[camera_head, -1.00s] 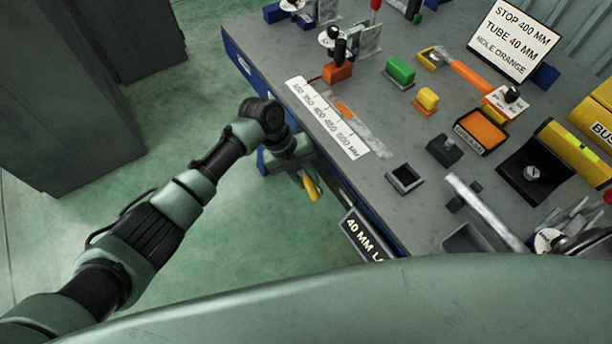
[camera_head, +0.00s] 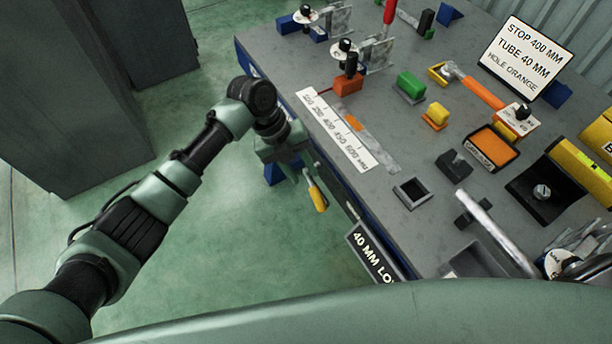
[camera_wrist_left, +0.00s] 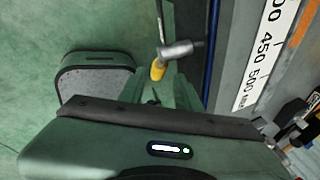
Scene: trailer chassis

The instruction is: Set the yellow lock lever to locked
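The yellow lock lever (camera_head: 317,198) hangs at the bench's left side, near the 40 mm lock sign (camera_head: 373,254). It has a short metal shaft and a yellow grip. In the left wrist view the yellow grip (camera_wrist_left: 158,70) shows just beyond my fingers, with a grey metal cylinder beside it. My left gripper (camera_head: 284,158) is beside the bench edge, up and left of the lever in the head view. In the wrist view its fingers (camera_wrist_left: 158,94) look apart, with nothing visible between them. Contact with the lever cannot be made out.
The grey bench holds a white length scale (camera_head: 337,130), a green block (camera_head: 410,84), a yellow block (camera_head: 436,114), an orange-topped tray (camera_head: 492,147) and toggle clamps. A dark cabinet (camera_head: 75,100) stands at left. Green floor between cabinet and bench is free.

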